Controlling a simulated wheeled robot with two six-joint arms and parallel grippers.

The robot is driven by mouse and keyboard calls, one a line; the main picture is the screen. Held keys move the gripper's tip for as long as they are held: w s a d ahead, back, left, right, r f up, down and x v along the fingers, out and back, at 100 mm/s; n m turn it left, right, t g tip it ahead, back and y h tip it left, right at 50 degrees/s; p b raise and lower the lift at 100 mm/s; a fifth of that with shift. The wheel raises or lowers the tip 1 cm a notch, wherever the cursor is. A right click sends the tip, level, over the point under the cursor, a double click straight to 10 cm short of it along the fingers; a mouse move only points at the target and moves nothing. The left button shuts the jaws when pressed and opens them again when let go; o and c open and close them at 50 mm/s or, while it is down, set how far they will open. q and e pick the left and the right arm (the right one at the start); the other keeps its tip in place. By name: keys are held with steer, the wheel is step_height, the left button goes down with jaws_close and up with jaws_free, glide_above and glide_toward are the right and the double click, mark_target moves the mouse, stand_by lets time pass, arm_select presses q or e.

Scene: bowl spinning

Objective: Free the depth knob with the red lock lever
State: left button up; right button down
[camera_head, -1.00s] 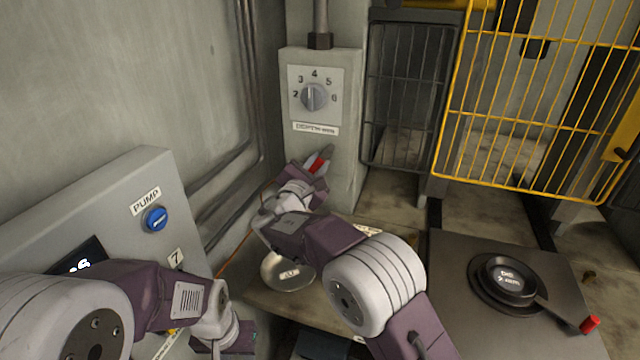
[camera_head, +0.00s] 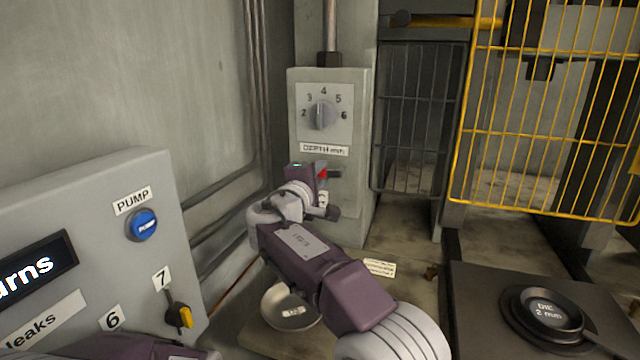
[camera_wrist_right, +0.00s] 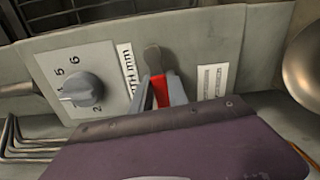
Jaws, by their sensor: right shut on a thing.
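The depth knob (camera_head: 322,115) is a round grey dial on a plate numbered 2 to 6, on the front of a grey post. It also shows in the right wrist view (camera_wrist_right: 82,90). The lever's dark rounded end (camera_wrist_right: 153,58) sticks out past the fingertips. My left gripper is out of view; only part of its arm shows at bottom left.
A grey panel (camera_head: 75,215) with a blue PUMP button (camera_head: 142,224) and a yellow-tipped switch (camera_head: 180,312) stands at left. A yellow mesh guard (camera_head: 550,120) is at right. A dark die (camera_head: 548,315) sits at lower right, and a metal bowl (camera_head: 290,306) is below my right arm.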

steer(key=shift+r+m, duration=0.5)
steer(key=shift+m, duration=0.1)
steer(key=shift+r, duration=0.15)
steer(key=c, duration=1.3)
jaws_free()
steer(key=shift+w, duration=0.1)
steer(key=shift+w+a+f, duration=0.1)
steer(key=shift+w+f, duration=0.05)
steer(key=shift+f, duration=0.15)
steer(key=shift+s+b, duration=0.25)
steer(key=shift+b, duration=0.15)
steer(key=b+v, duration=0.2)
steer(key=v, duration=0.6)
steer(key=shift+s+a, duration=0.1)
steer(key=shift+s, duration=0.2)
